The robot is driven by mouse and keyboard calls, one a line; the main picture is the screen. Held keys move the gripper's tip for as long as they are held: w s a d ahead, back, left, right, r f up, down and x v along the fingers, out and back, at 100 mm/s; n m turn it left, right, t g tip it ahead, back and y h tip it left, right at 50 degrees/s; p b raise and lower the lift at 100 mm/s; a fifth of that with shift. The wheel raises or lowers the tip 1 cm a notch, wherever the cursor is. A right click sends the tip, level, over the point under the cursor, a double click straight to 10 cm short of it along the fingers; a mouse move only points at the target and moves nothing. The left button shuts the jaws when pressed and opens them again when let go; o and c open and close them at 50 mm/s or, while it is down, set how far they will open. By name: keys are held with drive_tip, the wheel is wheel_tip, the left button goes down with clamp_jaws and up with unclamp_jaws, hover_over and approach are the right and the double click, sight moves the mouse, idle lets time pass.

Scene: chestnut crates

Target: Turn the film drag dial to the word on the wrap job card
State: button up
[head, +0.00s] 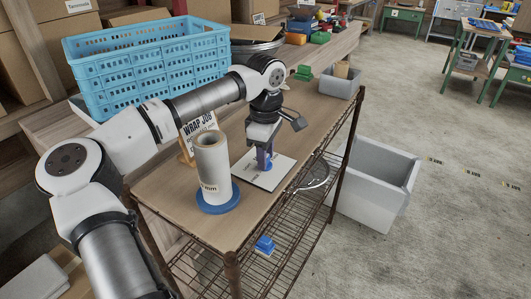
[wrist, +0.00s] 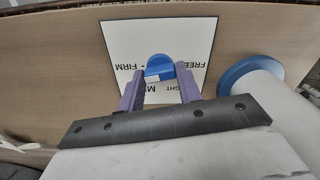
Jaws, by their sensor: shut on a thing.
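The film drag dial is a blue knob (wrist: 158,68) on a white panel (wrist: 120,35) lying on the wooden bench top. In the head view the panel (head: 262,178) lies under my gripper (head: 264,160). My gripper's two purple fingers (wrist: 158,76) are shut on the dial's raised blue grip, one on each side. Printed words such as FREE, FIRM and LIGHT show around the dial in the wrist view, partly covered by the fingers. The wrap job card (head: 196,126) stands behind the film roll; only its heading reads, the rest is hidden.
A film roll (head: 212,165) on a blue base (head: 218,200) stands left of the panel. A blue crate stack (head: 150,65) is at the back left. A grey bin (head: 375,185) stands on the floor at right. A small grey tub (head: 340,82) sits at the bench's far end.

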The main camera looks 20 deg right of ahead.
drive_tip(key=shift+m, duration=1.1)
drive_tip(key=o, duration=1)
wheel_tip(320, 180, up, 14)
drive_tip(key=shift+f+b, duration=0.1)
drive_tip(key=shift+b, duration=0.3)
